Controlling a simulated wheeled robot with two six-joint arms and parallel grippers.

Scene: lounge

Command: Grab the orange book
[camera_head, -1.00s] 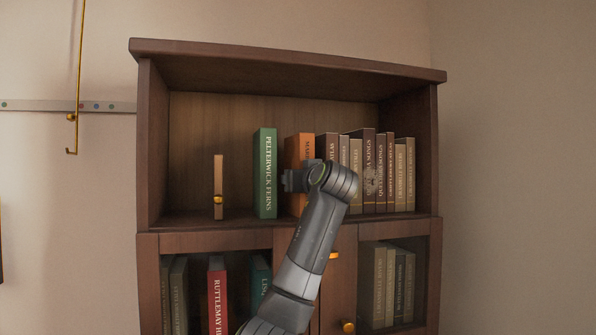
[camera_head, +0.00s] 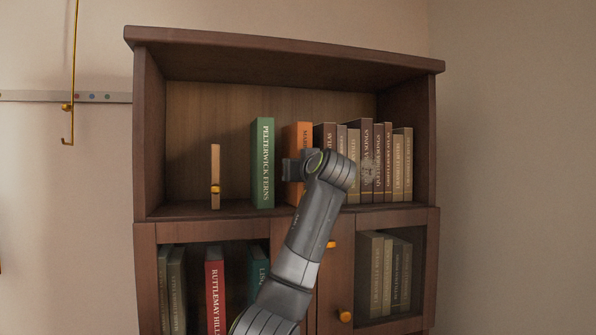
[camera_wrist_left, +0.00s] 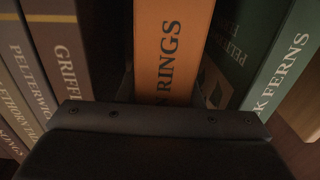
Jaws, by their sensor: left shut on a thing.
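The orange book (camera_head: 297,134) stands upright on the upper shelf of the brown bookcase, right of a green book (camera_head: 262,163). My left gripper (camera_head: 292,170) is at the front of its spine and hides the lower part of it. In the left wrist view the orange book (camera_wrist_left: 172,50) rises from between the jaws of my left gripper (camera_wrist_left: 168,95), which is shut on it. The fingertips are mostly hidden in shadow there. My right gripper is not in view.
Brown books (camera_head: 366,160) stand in a row right of the orange book. A narrow wooden bookend (camera_head: 215,165) stands at the left, with free shelf between it and the green book. Below are glass-fronted compartments, one with a red book (camera_head: 215,290).

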